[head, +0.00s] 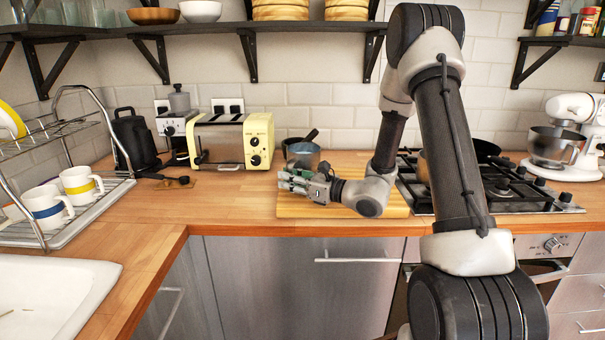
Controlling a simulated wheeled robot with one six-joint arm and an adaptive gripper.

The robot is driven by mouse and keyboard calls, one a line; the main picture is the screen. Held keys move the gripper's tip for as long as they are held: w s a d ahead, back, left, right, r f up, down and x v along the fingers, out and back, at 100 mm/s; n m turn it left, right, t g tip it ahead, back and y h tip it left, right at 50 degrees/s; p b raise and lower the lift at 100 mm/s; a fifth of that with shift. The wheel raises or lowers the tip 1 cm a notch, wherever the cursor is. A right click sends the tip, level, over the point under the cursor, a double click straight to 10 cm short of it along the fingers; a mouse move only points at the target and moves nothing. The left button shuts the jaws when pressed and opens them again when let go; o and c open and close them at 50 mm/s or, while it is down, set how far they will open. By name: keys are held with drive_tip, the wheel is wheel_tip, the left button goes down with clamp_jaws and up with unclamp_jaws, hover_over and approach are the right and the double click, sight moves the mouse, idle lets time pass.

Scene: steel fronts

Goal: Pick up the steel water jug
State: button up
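A small round steel vessel (303,153) stands on the wooden counter near the back wall, right of the yellow toaster. It looks like the steel water jug, though I cannot be sure. A dark handle-like piece slants up to the right at its rim. My gripper (285,181) is in front of it and slightly lower in the picture, over the left part of a wooden board, with its fingers pointing left. It appears apart from the vessel. The fingers are too small to show whether they are open or shut, and I see nothing held.
A yellow toaster (220,141), a grey appliance (177,127) and a black kettle (134,139) stand left. A wooden board (392,207) lies under my arm. A gas hob (502,190) and stand mixer (555,145) are right. A dish rack with mugs (80,186) is left. Shelves hang above.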

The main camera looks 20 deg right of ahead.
clamp_jaws()
drive_tip(key=shift+r, duration=0.15)
idle(0.4)
